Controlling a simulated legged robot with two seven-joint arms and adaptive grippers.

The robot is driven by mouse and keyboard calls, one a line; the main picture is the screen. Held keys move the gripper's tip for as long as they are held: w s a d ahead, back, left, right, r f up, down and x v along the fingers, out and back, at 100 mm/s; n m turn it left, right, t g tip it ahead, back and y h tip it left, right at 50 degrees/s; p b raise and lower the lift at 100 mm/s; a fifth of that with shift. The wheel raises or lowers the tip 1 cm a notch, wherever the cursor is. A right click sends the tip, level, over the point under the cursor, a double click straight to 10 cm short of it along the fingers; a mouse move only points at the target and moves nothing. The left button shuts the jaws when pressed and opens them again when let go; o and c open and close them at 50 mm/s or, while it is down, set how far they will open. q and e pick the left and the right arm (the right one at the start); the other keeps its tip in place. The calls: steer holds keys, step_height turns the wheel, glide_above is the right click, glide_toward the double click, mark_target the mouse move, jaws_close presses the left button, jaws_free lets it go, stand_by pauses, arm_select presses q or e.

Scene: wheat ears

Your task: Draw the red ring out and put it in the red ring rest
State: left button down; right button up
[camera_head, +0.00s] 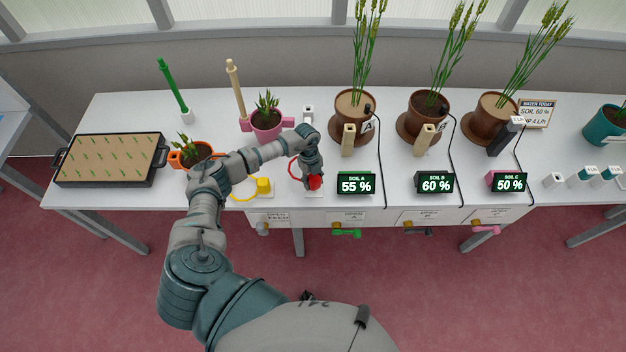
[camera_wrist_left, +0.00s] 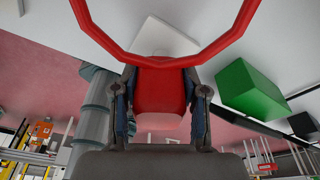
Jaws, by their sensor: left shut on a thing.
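The red ring (camera_head: 292,168) is a thin loop with a thick red grip block (camera_head: 315,183). In the head view it is at the front middle of the table, left of the SOIL A display. My left gripper (camera_head: 314,176) points down and is shut on the block. In the left wrist view, the red block (camera_wrist_left: 160,85) sits between both fingers and the loop (camera_wrist_left: 163,62) arches beyond them. A white plate (camera_wrist_left: 160,36) shows behind the loop; I cannot tell whether the ring touches it. I cannot make out which piece is the red ring rest. My right gripper is not in view.
A yellow ring's block (camera_head: 263,186) is close left of my gripper. The SOIL A display (camera_head: 356,183) is close right. A pink pot (camera_head: 266,122) and a white socket piece (camera_head: 308,113) stand behind. An orange pot (camera_head: 191,154) and seedling tray (camera_head: 108,160) are left.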

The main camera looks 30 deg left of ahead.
arm_select(q)
steer(key=shift+b+x, duration=0.6)
steer(key=shift+x, duration=0.5)
steer(key=c, duration=0.5)
jaws_free()
steer(key=shift+a, duration=0.2)
steer(key=shift+w, duration=0.1)
steer(key=shift+r, duration=0.1)
steer(key=v, duration=1.1)
steer(key=shift+w+a+r, duration=0.15)
steer(key=shift+r, duration=0.15)
